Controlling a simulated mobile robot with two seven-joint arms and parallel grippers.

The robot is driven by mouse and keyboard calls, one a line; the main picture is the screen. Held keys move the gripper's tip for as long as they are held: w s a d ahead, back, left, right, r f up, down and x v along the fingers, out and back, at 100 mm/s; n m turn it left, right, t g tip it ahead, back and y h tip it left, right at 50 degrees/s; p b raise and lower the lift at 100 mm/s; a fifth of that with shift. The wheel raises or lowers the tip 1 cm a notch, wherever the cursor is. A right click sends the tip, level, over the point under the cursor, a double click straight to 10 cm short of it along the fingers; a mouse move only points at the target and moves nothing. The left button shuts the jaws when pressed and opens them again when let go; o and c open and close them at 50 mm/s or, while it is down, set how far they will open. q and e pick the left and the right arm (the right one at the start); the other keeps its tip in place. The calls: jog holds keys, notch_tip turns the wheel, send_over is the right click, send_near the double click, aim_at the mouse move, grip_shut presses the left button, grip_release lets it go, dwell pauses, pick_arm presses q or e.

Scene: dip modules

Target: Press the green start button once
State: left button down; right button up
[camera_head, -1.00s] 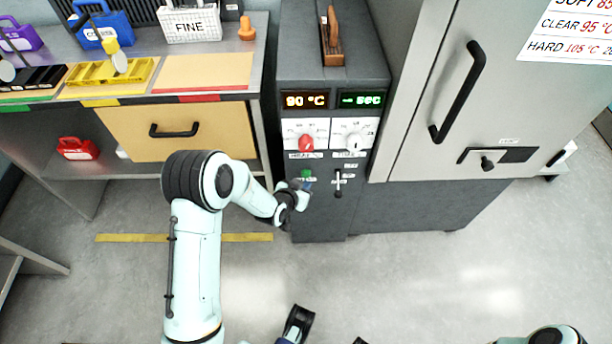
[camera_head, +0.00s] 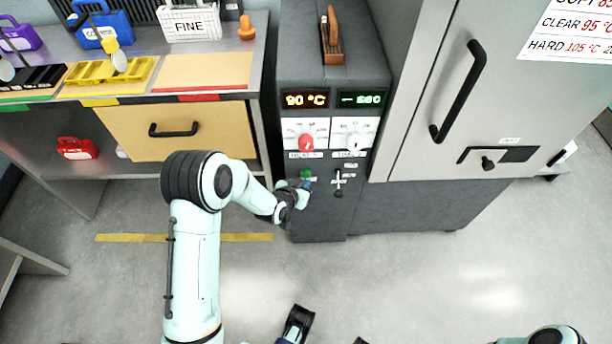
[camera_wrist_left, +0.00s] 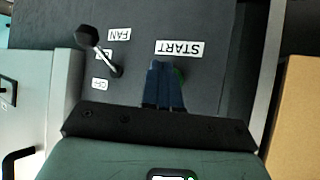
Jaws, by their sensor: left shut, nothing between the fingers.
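The green start button (camera_head: 306,173) is on the front of the dark grey control cabinet, below the red knob. In the left wrist view, only a sliver of the green button (camera_wrist_left: 180,72) shows beside the fingers, under the START label (camera_wrist_left: 180,48). My left gripper (camera_head: 307,184) is shut and empty, with its blue fingertips right at the button. The shut fingers (camera_wrist_left: 163,75) hide most of the button in the wrist view, so I cannot tell whether they touch it.
The red knob (camera_head: 305,142) and white knob (camera_head: 354,143) are above, under two lit displays. A drawer bench (camera_head: 180,130) stands left. The floor in front is clear.

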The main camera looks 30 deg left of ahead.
pick_arm(q)
jog(key=shift+w+a+b, duration=0.3)
jog(key=shift+w+a, duration=0.15)
jog(key=shift+w, duration=0.25)
dwell(1.1)
jog(key=shift+s, duration=0.1)
jog(key=shift+s+d, duration=0.55)
jog(key=shift+s, duration=0.25)
jog(key=s+d, duration=0.1)
jog(key=s, duration=0.2)
jog(key=s+d, duration=0.1)
jog(key=shift+s+d, duration=0.15)
jog(key=shift+d, duration=0.15)
dwell(0.7)
